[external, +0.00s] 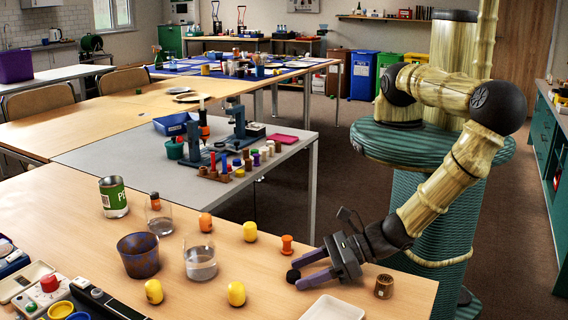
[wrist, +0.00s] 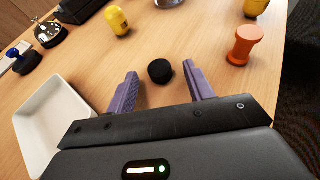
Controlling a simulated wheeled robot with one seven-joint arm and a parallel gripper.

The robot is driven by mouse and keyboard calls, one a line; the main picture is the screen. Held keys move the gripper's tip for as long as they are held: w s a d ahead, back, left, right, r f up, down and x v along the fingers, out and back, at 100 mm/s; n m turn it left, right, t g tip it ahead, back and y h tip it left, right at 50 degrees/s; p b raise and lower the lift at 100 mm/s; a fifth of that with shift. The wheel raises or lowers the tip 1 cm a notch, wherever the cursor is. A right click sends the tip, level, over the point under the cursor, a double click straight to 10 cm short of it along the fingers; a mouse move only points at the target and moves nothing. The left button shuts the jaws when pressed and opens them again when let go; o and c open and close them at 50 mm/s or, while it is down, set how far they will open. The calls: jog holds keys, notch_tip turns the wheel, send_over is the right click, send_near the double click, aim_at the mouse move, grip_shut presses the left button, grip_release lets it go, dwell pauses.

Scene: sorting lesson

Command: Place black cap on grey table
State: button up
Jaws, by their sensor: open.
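The black cap (wrist: 160,71) is a small dark round piece on the wooden table. In the wrist view it lies between the tips of my gripper (wrist: 162,88), with space on both sides. The external view shows the black cap (external: 293,276) at the fingertips of my gripper (external: 307,270), low over the table. My gripper is open, with its purple fingers apart. The grey table (external: 110,158) stands behind the wooden table in the external view, with a blue tray, a microscope-like device and pegs on it.
An orange spool (external: 287,244) stands close behind the cap. A white tray (external: 332,309) lies at the front, beside my gripper. Yellow capsules (external: 236,293), glasses (external: 200,258) and a purple cup (external: 139,255) stand to the left. The grey table's left part is bare.

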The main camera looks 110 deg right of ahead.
jog(key=c, duration=1.1)
grip_shut()
jog(key=shift+r, duration=0.1)
notch_tip(320, 180, up, 10)
dwell(0.5)
jog(key=w+d+m+g+h+p, duration=0.2)
jog(key=w+d+m+h, duration=0.1)
jog(key=d, duration=0.9)
jog(key=w+d+m+g+h+p, duration=0.1)
jog(key=w+d+m+g+h, duration=0.2)
jog(key=d, duration=1)
jog(key=shift+w+d+f+m+h+p, duration=0.3)
jog(key=shift+w+m+h+p, duration=0.1)
jog(key=shift+m+h, duration=0.75)
